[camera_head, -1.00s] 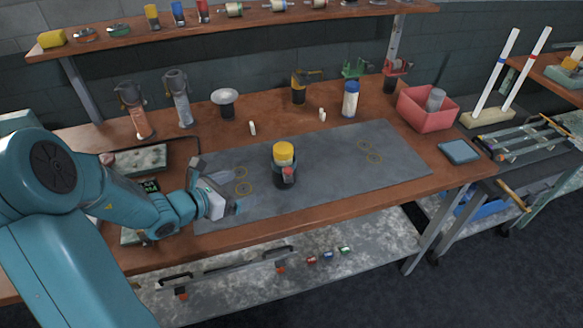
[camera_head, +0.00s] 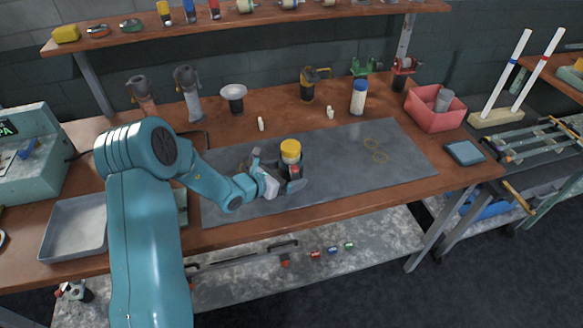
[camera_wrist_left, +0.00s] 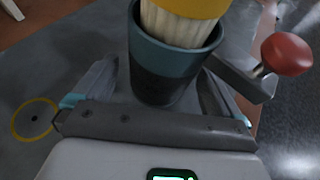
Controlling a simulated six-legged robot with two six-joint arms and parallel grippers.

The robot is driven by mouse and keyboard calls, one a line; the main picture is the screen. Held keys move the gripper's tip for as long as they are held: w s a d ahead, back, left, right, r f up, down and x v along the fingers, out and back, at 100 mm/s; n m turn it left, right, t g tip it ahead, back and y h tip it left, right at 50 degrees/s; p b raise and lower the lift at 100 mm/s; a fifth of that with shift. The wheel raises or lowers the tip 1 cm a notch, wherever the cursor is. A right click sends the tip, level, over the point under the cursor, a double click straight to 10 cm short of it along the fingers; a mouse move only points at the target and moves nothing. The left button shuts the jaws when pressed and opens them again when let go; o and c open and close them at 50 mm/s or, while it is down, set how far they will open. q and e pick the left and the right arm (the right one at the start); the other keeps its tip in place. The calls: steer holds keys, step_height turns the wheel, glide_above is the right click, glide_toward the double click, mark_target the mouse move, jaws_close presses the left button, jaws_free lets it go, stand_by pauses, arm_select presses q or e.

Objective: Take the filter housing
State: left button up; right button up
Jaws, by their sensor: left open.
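The filter housing (camera_head: 292,170) is a dark cup with a red knob on its side, upright on the grey mat. A white pleated cartridge with a yellow cap (camera_head: 291,147) sits in it. My left gripper (camera_head: 277,172) is at the housing's left side, low over the mat. In the left wrist view the housing (camera_wrist_left: 164,68) stands between the open fingers of this gripper (camera_wrist_left: 160,95), one finger on each side. I cannot tell whether either finger touches it. The red knob (camera_wrist_left: 287,53) sticks out past the right finger. My right gripper is not in view.
The grey mat (camera_head: 400,170) is clear to the right, with yellow ring marks. A white-bodied, blue-capped bottle (camera_head: 358,98), a red bin (camera_head: 434,110) and a blue pad (camera_head: 463,152) stand beyond it. A grey tray (camera_head: 75,228) lies at the left. A shelf (camera_head: 270,18) spans the back.

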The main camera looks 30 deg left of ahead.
arm_select(q)
steer(key=shift+w+d+f, duration=0.2)
steer(key=shift+w, duration=0.4)
steer(key=c, duration=1)
steer(key=shift+c, duration=0.7)
steer(key=shift+r, duration=0.1)
